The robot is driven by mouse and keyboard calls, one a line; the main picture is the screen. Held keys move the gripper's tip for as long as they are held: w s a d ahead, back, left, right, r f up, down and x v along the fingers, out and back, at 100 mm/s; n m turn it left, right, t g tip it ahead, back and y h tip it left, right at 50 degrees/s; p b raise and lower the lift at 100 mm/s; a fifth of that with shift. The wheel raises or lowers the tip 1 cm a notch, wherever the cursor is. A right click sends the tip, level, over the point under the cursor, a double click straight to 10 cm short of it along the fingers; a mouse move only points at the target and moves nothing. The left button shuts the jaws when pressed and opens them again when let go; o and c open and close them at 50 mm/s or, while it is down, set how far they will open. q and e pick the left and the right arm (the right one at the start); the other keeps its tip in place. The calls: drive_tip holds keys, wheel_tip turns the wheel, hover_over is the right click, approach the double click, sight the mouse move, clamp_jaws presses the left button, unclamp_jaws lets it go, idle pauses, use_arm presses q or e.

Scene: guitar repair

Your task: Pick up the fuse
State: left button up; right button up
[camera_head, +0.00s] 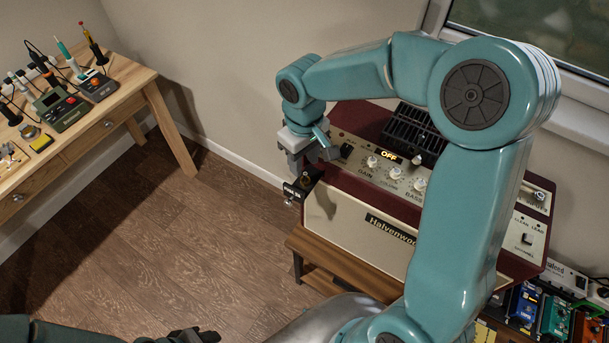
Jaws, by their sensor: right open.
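My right arm reaches over the red and cream amplifier (345,230) from the right. My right gripper (313,160) is open, pointing down above the amplifier's top left corner. Just below it, a small dark holder (292,191) sticks out at that corner. A small brass-coloured piece (306,179) shows beside the holder; it is too small to tell whether it is the fuse. No fuse can be made out clearly. The dark tip of my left gripper (196,335) shows at the bottom edge, low and far from the amplifier; its jaws cannot be made out.
The amplifier stands on a wooden stand (318,272), its display reading OFF. A wooden workbench (120,95) with soldering tools and small devices is at the upper left. Several effect pedals (555,315) sit at the lower right. The wooden floor (170,230) between is clear.

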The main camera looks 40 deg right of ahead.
sight(305, 174)
wheel_tip(305, 174, down, 5)
drive_tip(key=shift+w+d+f+p, duration=0.1)
drive_tip(key=shift+d+p, duration=0.05)
drive_tip(key=shift+p, duration=0.45)
clamp_jaws()
